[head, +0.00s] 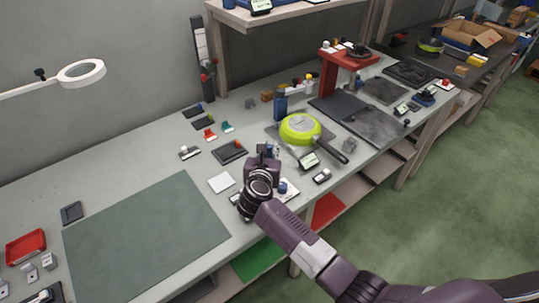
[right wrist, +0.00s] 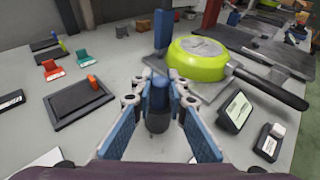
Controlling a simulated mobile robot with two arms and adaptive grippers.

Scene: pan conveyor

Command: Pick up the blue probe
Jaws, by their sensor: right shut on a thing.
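My right gripper (head: 268,154) is over the workbench beside the green pan. In the right wrist view, its fingers (right wrist: 158,100) close from both sides on the blue probe (right wrist: 157,93), a small upright piece with a blue top and a dark lower part. In the head view the probe is mostly hidden by the gripper and wrist. I cannot tell whether its lower end touches the bench. My left gripper is not in view.
A lime-green pan (head: 299,127) lies just beyond, its dark handle pointing right. A blue upright block (right wrist: 163,30) stands behind the probe. A dark tray with an orange piece (right wrist: 80,101) is to the left. A large green mat (head: 146,238) covers the near bench.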

